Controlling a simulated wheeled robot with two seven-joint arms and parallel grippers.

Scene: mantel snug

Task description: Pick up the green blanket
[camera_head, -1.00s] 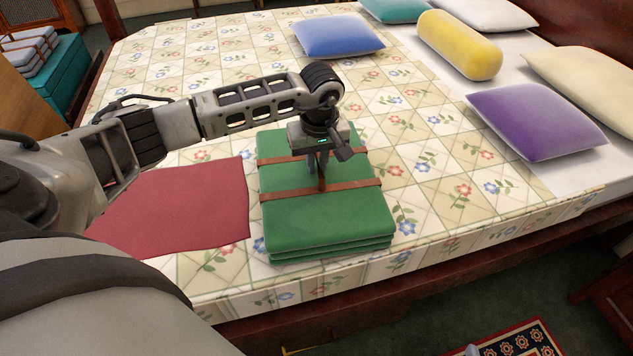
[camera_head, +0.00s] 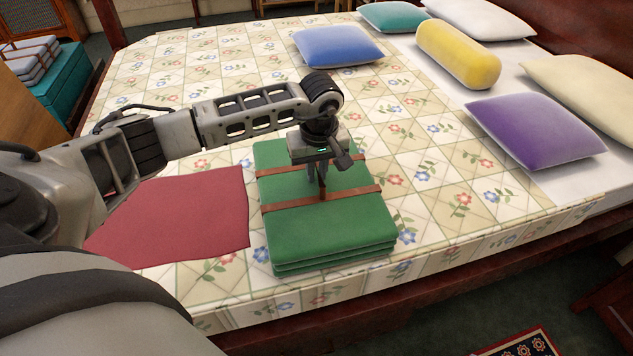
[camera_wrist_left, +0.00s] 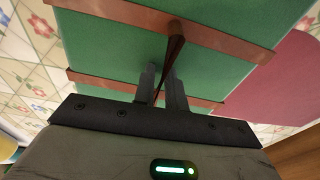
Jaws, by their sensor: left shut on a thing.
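The green blanket (camera_head: 335,235) is a folded stack bound by two brown straps, near the front edge of the bed. A brown handle (camera_wrist_left: 175,48) joins the straps across its top. My left gripper (camera_head: 320,188) points down over the middle of the stack, its fingers shut on this handle. In the left wrist view the fingers (camera_wrist_left: 163,85) close around the handle, with the green cloth (camera_wrist_left: 110,45) behind. I cannot tell whether the stack is clear of the bed. My right gripper is not in view.
A flat red cloth (camera_head: 180,215) lies left of the stack. Blue (camera_head: 338,46), purple (camera_head: 535,130) and yellow (camera_head: 458,55) cushions lie farther back and right. The floral bedspread (camera_head: 420,160) right of the stack is clear.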

